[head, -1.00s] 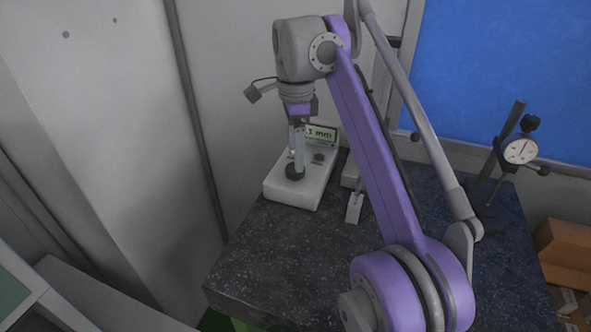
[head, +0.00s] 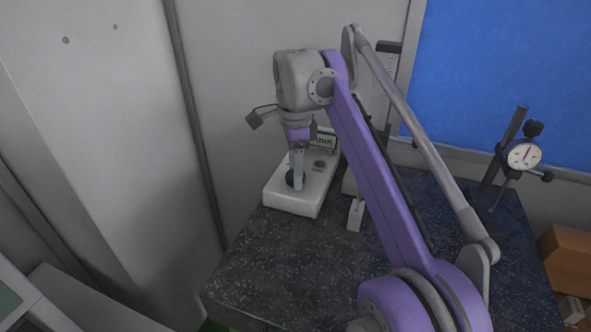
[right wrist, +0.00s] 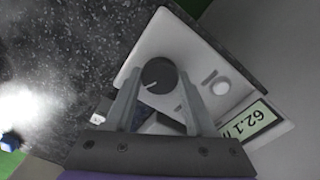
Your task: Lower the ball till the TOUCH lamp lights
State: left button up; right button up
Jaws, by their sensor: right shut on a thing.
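My right gripper (head: 297,184) reaches down to the white control box (head: 284,201) at the table's back left. In the right wrist view its two fingers (right wrist: 161,93) are on either side of a dark round knob (right wrist: 158,74) with a white mark, and shut on it. The fingers partly hide this knob (head: 290,179) in the head view. The box's display (right wrist: 262,120) reads about 62.1. A small pale round spot (right wrist: 221,88), perhaps a lamp, shows no clear glow. I cannot make out the ball; my arm hides part of the table. My left gripper is not in view.
A dial gauge (head: 524,155) on a stand is at the right back of the dark speckled table (head: 262,262). A small light block (head: 355,214) is right of the box. A scaled upright (head: 386,68) stands behind my arm. The table's front left is clear.

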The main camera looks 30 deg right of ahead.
grip_shut()
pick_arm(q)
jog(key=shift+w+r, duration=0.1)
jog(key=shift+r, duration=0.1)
pick_arm(e)
jog(key=n+p, duration=0.2)
jog(key=n, duration=0.1)
jog(key=shift+r+n, duration=0.15)
jog(key=shift+n, duration=0.25)
jog(key=n+p, duration=0.1)
jog(key=n, duration=0.4)
jog(key=n+p, duration=0.1)
jog(key=n, duration=0.5)
jog(key=shift+p, duration=0.3)
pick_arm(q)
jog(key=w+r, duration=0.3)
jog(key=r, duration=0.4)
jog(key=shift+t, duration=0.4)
pick_arm(e)
jog(key=n, duration=0.4)
jog(key=shift+n, duration=0.4)
pick_arm(q)
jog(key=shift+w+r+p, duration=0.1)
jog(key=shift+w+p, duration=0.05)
jog(key=shift+p, duration=0.15)
